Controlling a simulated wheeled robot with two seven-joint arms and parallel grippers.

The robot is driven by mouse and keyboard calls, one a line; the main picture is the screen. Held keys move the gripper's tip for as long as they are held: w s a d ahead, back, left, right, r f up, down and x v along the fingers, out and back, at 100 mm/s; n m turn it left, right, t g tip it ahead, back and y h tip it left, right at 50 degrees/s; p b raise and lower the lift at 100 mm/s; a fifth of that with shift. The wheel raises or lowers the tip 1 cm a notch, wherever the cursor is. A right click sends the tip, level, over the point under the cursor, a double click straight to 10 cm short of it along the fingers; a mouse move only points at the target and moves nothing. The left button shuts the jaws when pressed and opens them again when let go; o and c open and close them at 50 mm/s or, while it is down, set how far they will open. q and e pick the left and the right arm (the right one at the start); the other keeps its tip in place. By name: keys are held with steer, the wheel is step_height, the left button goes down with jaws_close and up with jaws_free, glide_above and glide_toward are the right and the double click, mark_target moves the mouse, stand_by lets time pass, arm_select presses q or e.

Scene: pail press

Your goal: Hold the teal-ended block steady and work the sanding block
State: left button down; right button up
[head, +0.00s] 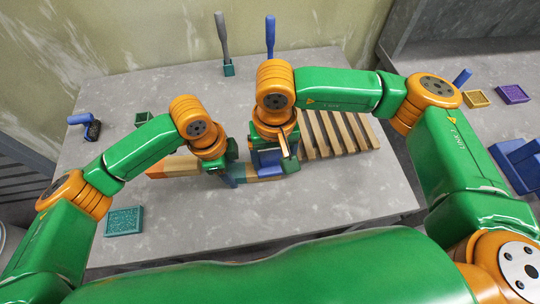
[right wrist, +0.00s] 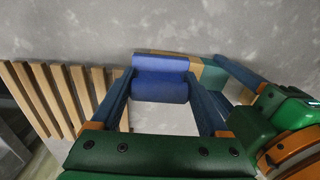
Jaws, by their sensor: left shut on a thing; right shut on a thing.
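A slatted wooden rack (head: 338,133) lies right of my right gripper. An orange-ended wooden piece (head: 172,167) lies left of my left gripper. A teal tray (head: 124,220) and a blue-handled tool (head: 86,124) are at the left. The front middle of the table is clear.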

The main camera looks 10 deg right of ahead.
steer(key=shift+a, duration=0.15)
steer(key=shift+a+f, duration=0.1)
steer(key=shift+a, duration=0.75)
steer(key=shift+d, duration=0.95)
arm_select(q)
steer(key=shift+s+d, duration=0.1)
arm_select(e)
steer(key=shift+a, duration=0.95)
